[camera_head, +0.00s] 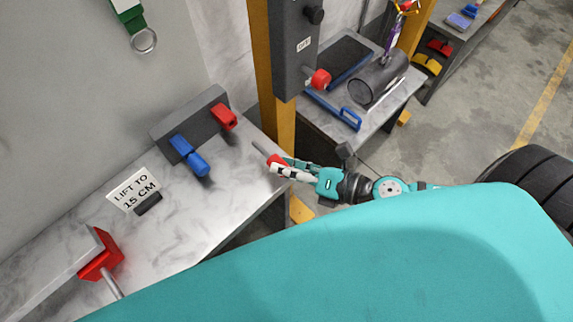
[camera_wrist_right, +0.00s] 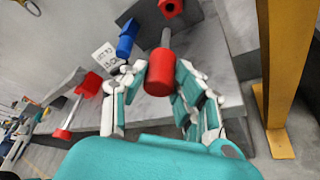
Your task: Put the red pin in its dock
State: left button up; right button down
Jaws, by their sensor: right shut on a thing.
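The red pin has a red handle (camera_head: 275,160) and a grey shaft (camera_head: 259,147). My right gripper (camera_head: 281,167) is shut on the handle, above the right end of the marble bench, with the shaft pointing toward the dock block. In the right wrist view the handle (camera_wrist_right: 158,76) sits between the fingers and the shaft points up in the picture. The red dock (camera_head: 224,117) is a red socket on the grey block, apart from the pin's tip; it also shows at the top of the right wrist view (camera_wrist_right: 171,8). My left gripper is not in view.
A blue pin (camera_head: 192,160) stands out from the same grey block (camera_head: 170,128). A yellow post (camera_head: 267,90) with a grey switch box (camera_head: 293,45) rises just behind my right gripper. A "LIFT TO 15 CM" sign (camera_head: 134,190) and a red-ended fixture (camera_head: 102,258) are further left.

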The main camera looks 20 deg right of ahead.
aim_at(266, 152)
jog(key=shift+w+a+r+p, duration=0.15)
jog(key=shift+w+a+p, duration=0.1)
jog(key=shift+w+p, duration=0.4)
jog(key=shift+w+a+r+p, duration=0.1)
jog(key=shift+w+a+p, duration=0.1)
jog(key=shift+w+p, duration=0.4)
jog(key=shift+w+a+f+p, duration=0.1)
jog(key=shift+w+a+p, duration=0.2)
jog(key=shift+w+p, duration=0.3)
jog(key=shift+w+a+f+p, duration=0.1)
jog(key=shift+w+a+p, duration=0.2)
jog(key=shift+w, duration=0.6)
jog(key=shift+w+p, duration=0.15)
jog(key=shift+p, duration=0.25)
jog(key=shift+w+a+p, duration=0.25)
jog(key=shift+w+p, duration=0.1)
jog(key=shift+w, duration=0.25)
jog(key=shift+w+a, duration=0.15)
jog(key=shift+w, duration=0.15)
jog(key=shift+w+a+p, duration=0.3)
jog(key=shift+w+p, duration=0.3)
jog(key=shift+w, duration=0.3)
jog(key=shift+w+a+p, duration=0.25)
jog(key=shift+w, duration=0.4)
jog(key=shift+w+a+p, duration=0.2)
jog(key=shift+w+p, duration=0.05)
jog(key=shift+w, duration=0.35)
